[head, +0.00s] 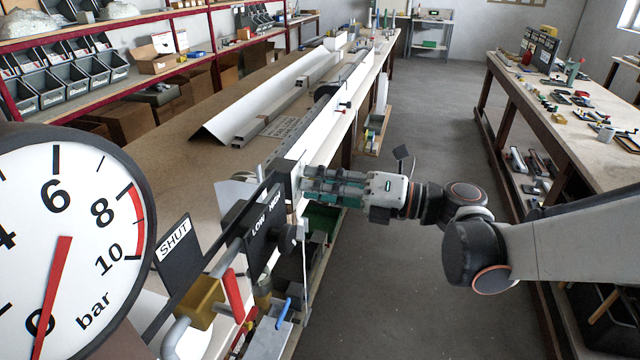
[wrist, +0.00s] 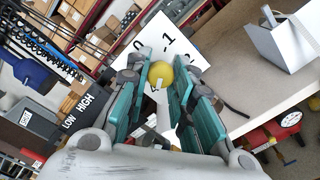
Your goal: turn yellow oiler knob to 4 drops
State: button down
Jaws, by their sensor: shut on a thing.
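In the wrist view the yellow oiler knob (wrist: 160,74) sits between my gripper's teal-lined fingers, in front of a white dial plate (wrist: 172,38). The digits 0, 1 and 4 can be read on the plate. A pale mark shows on the knob's lower side, close to the 4; its exact direction is hard to tell. My gripper (wrist: 161,78) is shut on the knob from both sides. In the head view my gripper (head: 304,186) reaches left to the upright plate at the bench's front end. The knob is hidden there.
A black LOW/HIGH plate (head: 262,222) with a round black knob stands just left of my gripper. A long bench (head: 225,85) runs behind. The aisle floor (head: 430,130) is clear.

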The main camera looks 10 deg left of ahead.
jog(key=shift+s+f, duration=0.1)
jog(key=shift+f, duration=0.05)
dwell(0.4)
jog(key=c, duration=1.4)
grip_release()
jog(key=shift+d, duration=0.1)
jog(key=d, duration=1.1)
jog(key=shift+s+d, duration=0.4)
